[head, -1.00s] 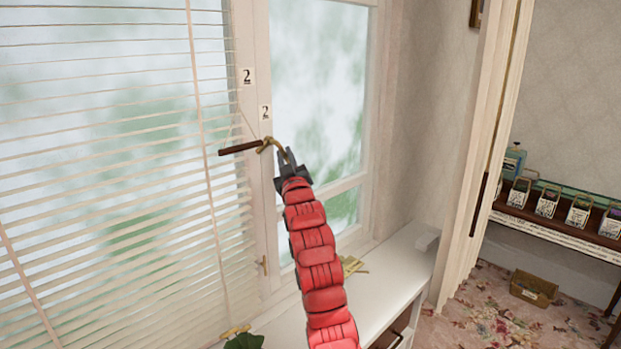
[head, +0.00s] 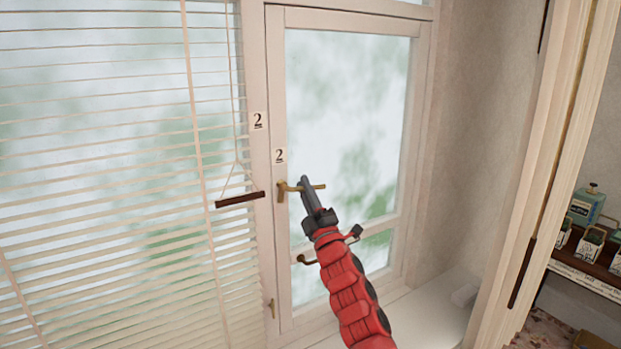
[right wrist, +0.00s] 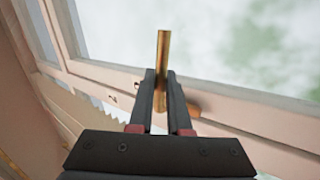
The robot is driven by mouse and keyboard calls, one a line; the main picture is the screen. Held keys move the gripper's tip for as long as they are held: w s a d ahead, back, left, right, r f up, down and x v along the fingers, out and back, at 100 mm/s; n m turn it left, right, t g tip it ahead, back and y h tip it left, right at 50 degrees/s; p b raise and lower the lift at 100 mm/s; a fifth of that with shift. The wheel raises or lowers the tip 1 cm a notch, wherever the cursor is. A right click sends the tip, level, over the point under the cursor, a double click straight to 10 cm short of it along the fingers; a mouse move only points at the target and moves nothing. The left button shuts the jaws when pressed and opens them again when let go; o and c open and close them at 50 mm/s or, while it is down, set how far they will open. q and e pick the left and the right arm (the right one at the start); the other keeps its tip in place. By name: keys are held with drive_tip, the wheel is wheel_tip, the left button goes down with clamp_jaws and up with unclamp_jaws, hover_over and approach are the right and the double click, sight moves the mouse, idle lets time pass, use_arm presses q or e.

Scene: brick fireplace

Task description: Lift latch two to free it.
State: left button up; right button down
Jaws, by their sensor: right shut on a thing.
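The brass latch (head: 283,191) is on the window frame just below the lower "2" plate (head: 280,156). Its bar is roughly level in the head view and points right. My right gripper (head: 305,184) reaches up from below and is shut on this bar. In the right wrist view the brass bar (right wrist: 162,55) stands between the two dark fingers (right wrist: 160,95), with its end sticking out past them. The fingers hide part of the bar. My left gripper is not in view.
A blind (head: 110,180) covers the left window, and its dark cord bar (head: 240,200) hangs close left of the latch. A curved brass fitting (head: 306,261) sits lower on the sash, partly behind my arm. The white sill (head: 425,315) is below. A shelf of boxes (head: 587,205) stands right.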

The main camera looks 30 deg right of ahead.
drive_tip(key=shift+r+n+y+p, duration=0.2)
drive_tip(key=shift+n+y+p, duration=0.2)
drive_tip(key=shift+n+y, duration=0.2)
drive_tip(key=shift+r+n+y+p, duration=0.2)
drive_tip(key=shift+n+y+p, duration=0.25)
drive_tip(key=shift+n, duration=0.25)
drive_tip(key=c, duration=0.9)
unclamp_jaws()
drive_tip(key=shift+f, duration=0.1)
drive_tip(key=shift+o, duration=0.2)
drive_tip(key=shift+s+f, duration=0.1)
